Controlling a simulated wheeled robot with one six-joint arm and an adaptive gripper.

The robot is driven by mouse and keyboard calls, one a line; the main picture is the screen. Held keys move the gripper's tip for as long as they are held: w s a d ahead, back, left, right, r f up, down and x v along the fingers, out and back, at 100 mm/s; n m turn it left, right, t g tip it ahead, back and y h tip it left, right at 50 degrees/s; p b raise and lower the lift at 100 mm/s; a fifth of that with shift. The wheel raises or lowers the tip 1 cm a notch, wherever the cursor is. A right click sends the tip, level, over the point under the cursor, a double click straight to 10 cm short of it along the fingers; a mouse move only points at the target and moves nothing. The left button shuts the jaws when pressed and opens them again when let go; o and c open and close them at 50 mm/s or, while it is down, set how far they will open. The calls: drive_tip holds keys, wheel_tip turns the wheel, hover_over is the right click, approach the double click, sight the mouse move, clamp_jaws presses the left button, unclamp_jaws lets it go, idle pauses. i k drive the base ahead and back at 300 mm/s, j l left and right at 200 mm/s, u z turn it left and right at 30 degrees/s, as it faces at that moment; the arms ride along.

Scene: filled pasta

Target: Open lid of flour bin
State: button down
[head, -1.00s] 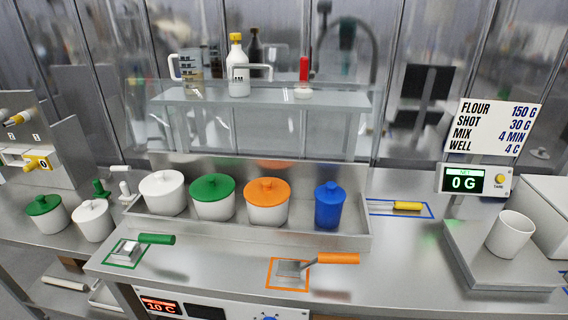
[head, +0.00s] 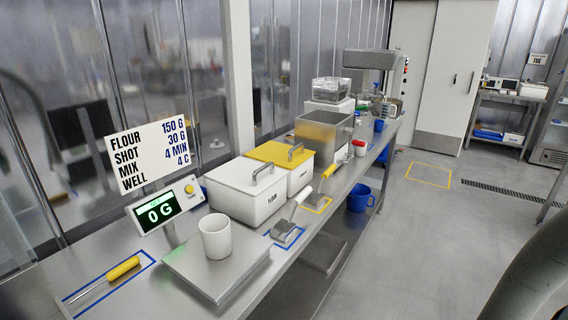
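In the head view a white bin (head: 246,203) stands on the steel counter, right of the scale. It has a small dark label on its front, too small to read for certain. Its white lid (head: 241,176) lies flat on top and looks shut, with a grey bar handle (head: 263,173) near its right side. A second white bin (head: 299,178) with a yellow lid (head: 277,153) and a like handle stands just behind it. My gripper is not in view.
A white cup (head: 215,237) stands on the scale plate (head: 232,277), with a 0 G display (head: 160,209) behind. A white-handled scoop (head: 290,222) lies in a blue outline before the bins. A steel tub (head: 325,136) stands farther back. Open floor (head: 400,240) lies to the right.

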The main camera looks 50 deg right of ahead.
sight(250, 176)
drive_tip(key=z, duration=0.85)
drive_tip(key=j+u, duration=0.1)
drive_tip(key=j, duration=0.15)
